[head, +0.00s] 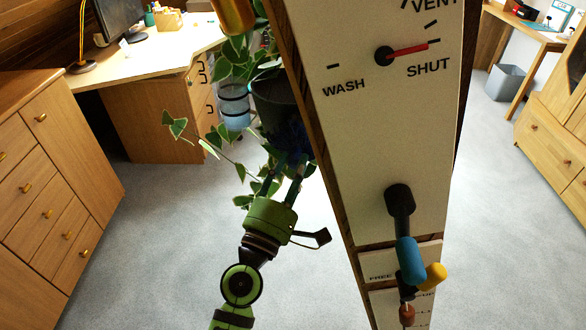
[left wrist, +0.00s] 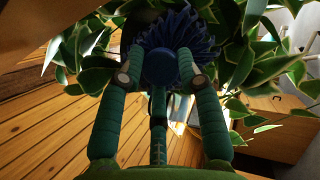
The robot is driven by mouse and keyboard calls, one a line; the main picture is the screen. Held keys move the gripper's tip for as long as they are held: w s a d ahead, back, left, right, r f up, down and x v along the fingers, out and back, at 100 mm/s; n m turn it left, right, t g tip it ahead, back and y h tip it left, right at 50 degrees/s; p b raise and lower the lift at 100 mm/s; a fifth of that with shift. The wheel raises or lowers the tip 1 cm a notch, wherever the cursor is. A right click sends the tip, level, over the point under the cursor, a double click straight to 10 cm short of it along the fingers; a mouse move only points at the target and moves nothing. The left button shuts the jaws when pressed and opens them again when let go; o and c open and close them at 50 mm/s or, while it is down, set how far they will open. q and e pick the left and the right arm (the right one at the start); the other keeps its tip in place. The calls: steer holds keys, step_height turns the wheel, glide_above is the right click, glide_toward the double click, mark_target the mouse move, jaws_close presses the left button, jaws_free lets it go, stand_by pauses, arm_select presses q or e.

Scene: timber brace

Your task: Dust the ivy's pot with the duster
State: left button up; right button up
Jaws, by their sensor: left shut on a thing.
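The ivy (head: 240,50) hangs behind the left edge of the white panel, its leaves trailing down. Its dark pot (head: 272,97) is partly hidden by the panel. My left gripper (head: 290,158) is below the pot, shut on the duster (head: 284,137), whose blue bristles are up at the pot's underside. In the left wrist view the duster's blue fringe (left wrist: 185,38) stands between and beyond the fingertips (left wrist: 162,78), with leaves around it. I cannot tell whether the bristles touch the pot. My right gripper is out of view.
The tall white panel (head: 350,130) with a red pointer and several levers stands close on the right of my left gripper. A desk (head: 150,60) and drawer cabinet (head: 50,170) stand left. The carpet (head: 150,240) is clear.

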mark_target(293, 159)
arm_select(q)
steer(key=shift+w+r, duration=0.2)
steer(key=shift+w, duration=0.6)
steer(key=r+p, duration=0.1)
steer(key=p, duration=0.1)
steer(key=s+r+p, duration=0.1)
steer(key=r+p, duration=0.1)
steer(key=shift+r, duration=0.3)
steer(key=shift+w, duration=0.1)
steer(key=f+b, duration=0.3)
steer(key=shift+w+f, duration=0.3)
steer(key=shift+w, duration=0.1)
steer(key=shift+a+r, duration=0.1)
